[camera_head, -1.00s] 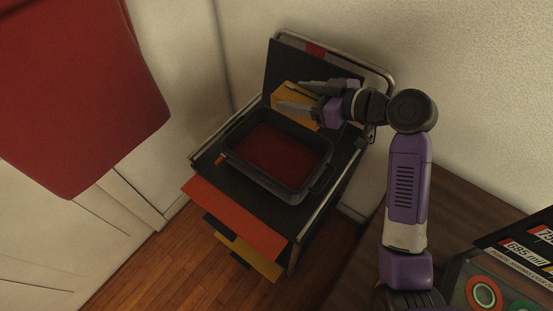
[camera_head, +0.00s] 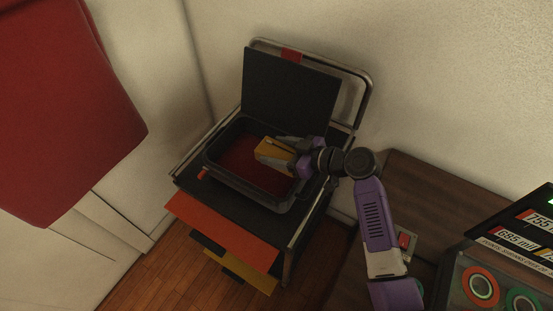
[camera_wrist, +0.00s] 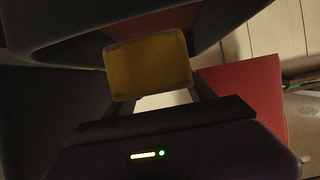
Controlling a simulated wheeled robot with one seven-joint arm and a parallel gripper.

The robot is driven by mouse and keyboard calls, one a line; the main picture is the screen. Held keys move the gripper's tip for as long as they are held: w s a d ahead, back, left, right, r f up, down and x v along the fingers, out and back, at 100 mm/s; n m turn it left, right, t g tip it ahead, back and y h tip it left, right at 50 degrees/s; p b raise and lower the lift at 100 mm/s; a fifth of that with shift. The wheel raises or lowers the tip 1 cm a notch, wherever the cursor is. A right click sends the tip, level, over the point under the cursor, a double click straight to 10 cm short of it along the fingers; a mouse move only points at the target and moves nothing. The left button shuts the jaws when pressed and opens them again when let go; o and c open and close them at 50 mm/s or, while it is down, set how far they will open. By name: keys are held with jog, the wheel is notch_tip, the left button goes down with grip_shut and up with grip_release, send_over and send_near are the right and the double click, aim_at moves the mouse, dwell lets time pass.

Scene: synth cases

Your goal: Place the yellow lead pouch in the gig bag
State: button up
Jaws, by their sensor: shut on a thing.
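The yellow lead pouch (camera_head: 270,154) is a small mustard-yellow block. My gripper (camera_head: 276,151) is shut on it and holds it over the right part of the gig bag's opening. In the wrist view the pouch (camera_wrist: 150,66) sits between the fingers. The gig bag (camera_head: 238,191) is a black, open, tray-like case with a dark red inside. A black upright panel (camera_head: 290,88), apparently its lid, stands behind it. I cannot tell whether the pouch touches the bag's inside.
The bag rests on a metal-framed stand (camera_head: 364,90) against the wall, with orange and yellow panels below its front. A brown wooden surface (camera_head: 425,190) and a labelled box (camera_head: 510,255) are at right. Red cloth (camera_head: 60,110) hangs at left.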

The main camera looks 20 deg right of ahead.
jog(key=shift+f, duration=2.35)
jog(key=shift+f+b, duration=0.6)
jog(key=shift+b, duration=0.3)
jog(key=o, duration=1.5)
jog(key=shift+c, duration=0.2)
jog(key=shift+r+p, duration=0.55)
jog(key=shift+p, duration=0.2)
jog(key=p+v, duration=0.3)
jog(key=v, duration=0.9)
